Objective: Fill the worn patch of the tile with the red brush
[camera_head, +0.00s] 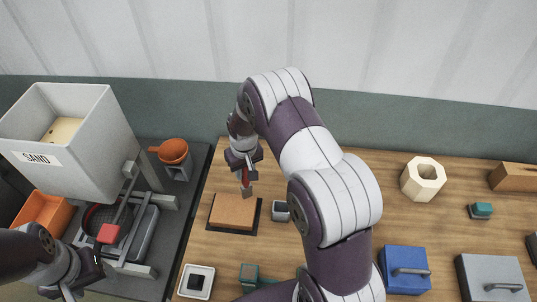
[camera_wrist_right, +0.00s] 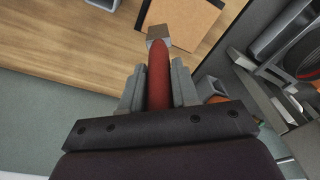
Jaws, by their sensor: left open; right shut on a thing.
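The tile (camera_head: 233,212) is a flat tan-orange square on a dark base, on the wooden table; part of it also shows at the top of the right wrist view (camera_wrist_right: 190,18). I cannot make out the worn patch on it. My right gripper (camera_head: 243,164) is shut on the red brush (camera_wrist_right: 159,75), whose grey-brown head points down over the tile's back edge in the head view. Whether the head touches the tile I cannot tell. My left gripper (camera_head: 72,287) is open and empty at the lower left, near the sand stand.
A sand hopper (camera_head: 105,125) stands at the left, with an orange bin (camera_head: 42,212) and an orange ladle (camera_head: 173,151) beside it. A small grey cup (camera_head: 281,212) sits right of the tile. A white dish (camera_head: 196,282) and a blue box (camera_head: 404,268) are nearer the front.

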